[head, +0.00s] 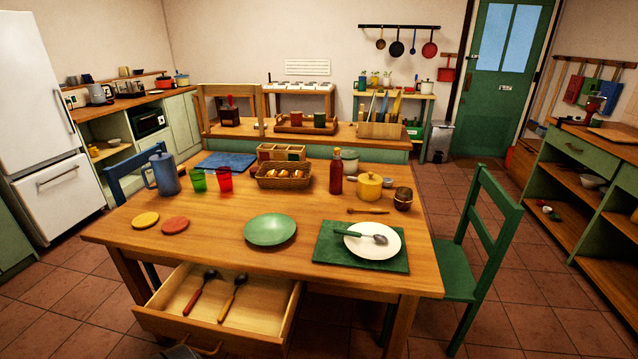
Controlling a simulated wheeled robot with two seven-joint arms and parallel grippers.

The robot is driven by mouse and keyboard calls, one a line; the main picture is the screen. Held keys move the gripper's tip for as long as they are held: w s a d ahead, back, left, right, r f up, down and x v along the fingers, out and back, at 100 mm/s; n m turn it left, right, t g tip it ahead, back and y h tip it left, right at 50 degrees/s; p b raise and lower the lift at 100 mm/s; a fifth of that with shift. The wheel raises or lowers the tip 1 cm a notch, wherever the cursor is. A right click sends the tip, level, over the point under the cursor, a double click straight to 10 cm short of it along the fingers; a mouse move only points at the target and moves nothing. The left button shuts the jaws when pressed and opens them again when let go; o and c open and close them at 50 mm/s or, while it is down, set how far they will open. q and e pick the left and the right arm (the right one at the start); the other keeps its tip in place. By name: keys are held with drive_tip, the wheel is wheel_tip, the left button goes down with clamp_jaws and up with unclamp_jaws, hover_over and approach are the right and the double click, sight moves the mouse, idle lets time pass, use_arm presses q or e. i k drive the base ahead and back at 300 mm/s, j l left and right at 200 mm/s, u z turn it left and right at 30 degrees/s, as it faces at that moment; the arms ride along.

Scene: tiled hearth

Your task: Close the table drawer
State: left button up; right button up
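The wooden table (330,222) stands in front of me. Its drawer (165,325) is pulled well out at the front left, toward me. My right gripper is not in view.
A green plate (270,229) and a white plate (373,242) on a green mat (330,256) sit near the table's front. A green chair (480,235) stands at the right. Tiled floor (70,310) is clear at the left.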

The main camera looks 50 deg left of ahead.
sight(257, 324)
drive_tip(key=u, duration=2.6)
